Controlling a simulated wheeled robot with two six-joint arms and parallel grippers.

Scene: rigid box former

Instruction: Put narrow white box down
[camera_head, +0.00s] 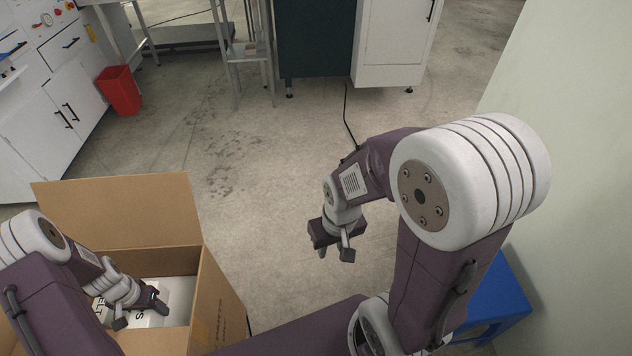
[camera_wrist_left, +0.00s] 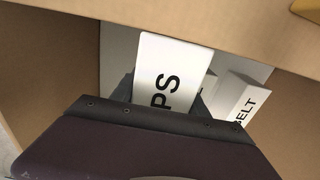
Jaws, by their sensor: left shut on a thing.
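My left gripper (camera_head: 141,314) is inside the open cardboard box (camera_head: 222,303), low between its walls. In the left wrist view its jaws are shut on a narrow white box (camera_wrist_left: 174,62) with black letters "PS". In the head view, white surfaces (camera_head: 180,292) show around the gripper; I cannot tell there where the held box ends. The wrist view does not show whether its underside touches anything. My right gripper (camera_head: 335,253) hangs over bare floor, empty, its fingers apart.
Another white box (camera_wrist_left: 240,98), lettered "BELT", lies beside the held one inside the cardboard box. The carton's raised flap (camera_head: 120,210) stands at its far side. A blue stool (camera_head: 497,300) is at right, a red bin (camera_head: 119,92) at far left. Middle floor is clear.

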